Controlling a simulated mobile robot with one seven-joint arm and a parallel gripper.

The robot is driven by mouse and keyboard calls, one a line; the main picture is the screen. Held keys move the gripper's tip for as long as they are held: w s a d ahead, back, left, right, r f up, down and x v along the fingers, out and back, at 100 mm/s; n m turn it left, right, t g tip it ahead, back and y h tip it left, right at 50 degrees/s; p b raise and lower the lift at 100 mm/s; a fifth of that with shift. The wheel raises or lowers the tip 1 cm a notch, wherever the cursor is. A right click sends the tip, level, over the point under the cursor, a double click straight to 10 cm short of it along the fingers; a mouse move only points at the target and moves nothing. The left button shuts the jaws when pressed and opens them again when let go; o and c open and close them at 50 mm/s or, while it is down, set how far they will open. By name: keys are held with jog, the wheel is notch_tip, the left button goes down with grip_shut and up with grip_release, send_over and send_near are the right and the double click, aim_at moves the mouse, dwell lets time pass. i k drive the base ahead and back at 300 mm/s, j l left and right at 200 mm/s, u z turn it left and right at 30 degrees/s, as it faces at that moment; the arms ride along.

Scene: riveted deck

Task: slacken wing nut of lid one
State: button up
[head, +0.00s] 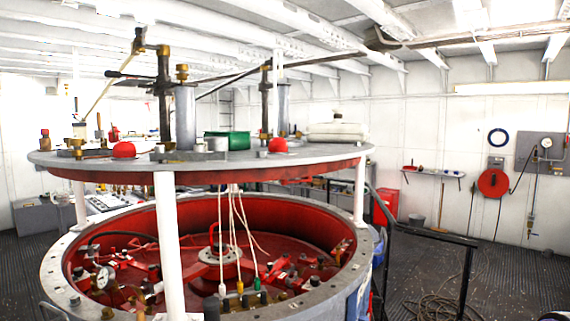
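I cannot make out any lid marked as one, nor a wing nut, in the head view. A large round red basin (338,221) with a grey rim fills the lower middle. Inside it are red fittings, a pressure gauge (103,277) at the left, and small brass and dark parts too small to tell apart. A round grey platform (60,158) stands on white posts above the basin. Two small red domes, left (123,150) and right (278,146), sit on the platform. My gripper does not show in this view.
A white post (170,240) stands in front of the basin. A black railing (465,285) borders its right side. Coiled rope (436,306) lies on the dark floor at right. A red reel (493,183) hangs on the wall. Much of the right floor is clear.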

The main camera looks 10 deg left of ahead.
aim_at(104, 145)
jog(key=l+u, duration=0.1)
jog(key=u, duration=0.3)
jog(key=i+l+u, duration=0.1)
jog(key=u, duration=0.3)
jog(key=l+u, duration=0.6)
jog(key=u, duration=0.2)
jog(key=l+u, duration=0.3)
jog(key=u, duration=0.15)
jog(key=i+j+u, duration=0.15)
jog(key=j+u, duration=0.2)
jog(key=j, duration=0.15)
jog(key=i+j+u, duration=0.25)
jog(key=j+u, duration=0.15)
jog(key=i+j+u, duration=0.75)
jog(key=i+j, duration=0.15)
jog(key=i, duration=0.3)
jog(key=i+z, duration=0.3)
jog(key=i, duration=0.25)
jog(key=i+j+z, duration=0.1)
jog(key=i+z, duration=0.2)
jog(key=i, duration=0.2)
jog(key=i+z, duration=0.35)
jog(key=i, duration=0.15)
jog(key=i+j+z, duration=0.1)
jog(key=i+z, duration=0.25)
jog(key=i, duration=0.2)
